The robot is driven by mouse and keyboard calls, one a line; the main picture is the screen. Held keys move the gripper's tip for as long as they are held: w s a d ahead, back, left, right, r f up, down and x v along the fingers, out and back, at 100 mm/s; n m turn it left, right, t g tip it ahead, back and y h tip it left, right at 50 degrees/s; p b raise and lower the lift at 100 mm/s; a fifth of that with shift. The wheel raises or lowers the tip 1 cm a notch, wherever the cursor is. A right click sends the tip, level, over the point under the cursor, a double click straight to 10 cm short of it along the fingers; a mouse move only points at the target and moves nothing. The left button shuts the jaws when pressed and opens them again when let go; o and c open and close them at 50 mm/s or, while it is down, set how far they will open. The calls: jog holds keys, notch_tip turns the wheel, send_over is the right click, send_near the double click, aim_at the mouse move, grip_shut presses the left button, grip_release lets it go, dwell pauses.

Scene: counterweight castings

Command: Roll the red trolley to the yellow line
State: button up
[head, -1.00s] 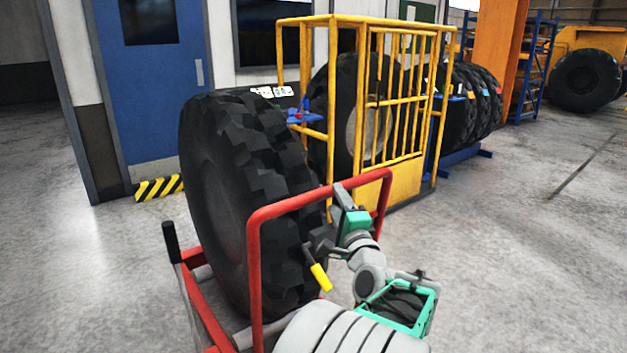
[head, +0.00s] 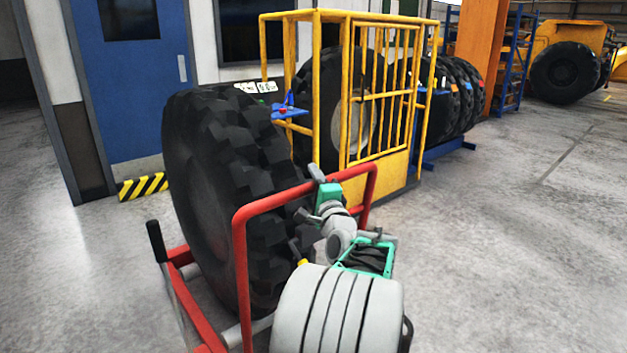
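The red trolley (head: 239,262) stands in front of me with a big black tyre (head: 215,170) upright on it. Its red push bar arches up on the near side of the tyre. A small lever with a yellow grip (head: 303,262) sits behind the bar, partly hidden by my arm. My gripper (head: 316,172) is at the top of the push bar, right of its middle. Its fingers are too small and covered to tell whether they are closed around the bar. A small yellow mark (head: 607,98) lies on the far right floor; I cannot tell whether it is the yellow line.
A yellow cage (head: 350,100) with a tyre inside stands just behind the trolley. A blue ledge (head: 288,112) sticks out from it. A blue door (head: 130,85) and a striped block (head: 143,187) are at left. The grey floor at right is clear.

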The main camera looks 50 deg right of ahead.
grip_shut()
dwell(1.0)
